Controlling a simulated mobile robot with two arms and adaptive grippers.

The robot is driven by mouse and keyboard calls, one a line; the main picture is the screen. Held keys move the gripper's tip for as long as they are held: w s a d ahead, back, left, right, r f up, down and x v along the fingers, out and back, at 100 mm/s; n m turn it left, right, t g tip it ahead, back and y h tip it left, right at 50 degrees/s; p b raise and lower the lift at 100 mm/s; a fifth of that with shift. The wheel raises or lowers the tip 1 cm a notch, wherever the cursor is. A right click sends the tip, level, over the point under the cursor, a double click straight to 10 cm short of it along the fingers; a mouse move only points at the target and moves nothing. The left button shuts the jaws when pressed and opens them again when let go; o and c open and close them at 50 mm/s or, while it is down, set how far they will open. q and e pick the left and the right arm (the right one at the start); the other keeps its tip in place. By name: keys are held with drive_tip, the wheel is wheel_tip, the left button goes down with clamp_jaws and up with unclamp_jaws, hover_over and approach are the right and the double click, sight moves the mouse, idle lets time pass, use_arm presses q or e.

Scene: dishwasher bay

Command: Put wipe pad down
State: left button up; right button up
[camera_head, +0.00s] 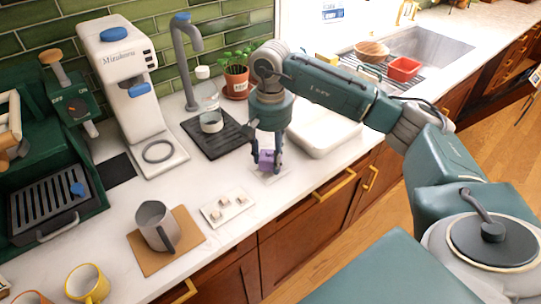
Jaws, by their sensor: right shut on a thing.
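The wipe pad looks like a small purple block (266,160). It is between the fingers of my right gripper (268,164), which is shut on it. The gripper points down over the white counter, and the pad is just above or on a small pale flat piece (271,174) there; I cannot tell whether they touch. The gripper's fingers hide part of the pad. My left gripper is not in view.
A dark drip mat (215,142) with a small cup lies to the left. A white tray (325,138) is close on the right. A white plate with small cubes (227,208) and a metal pitcher (156,226) on a brown mat stand nearer the front.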

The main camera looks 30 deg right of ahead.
drive_tip(key=shift+f, duration=0.45)
drive_tip(key=shift+f, duration=0.1)
drive_tip(key=o, duration=1.1)
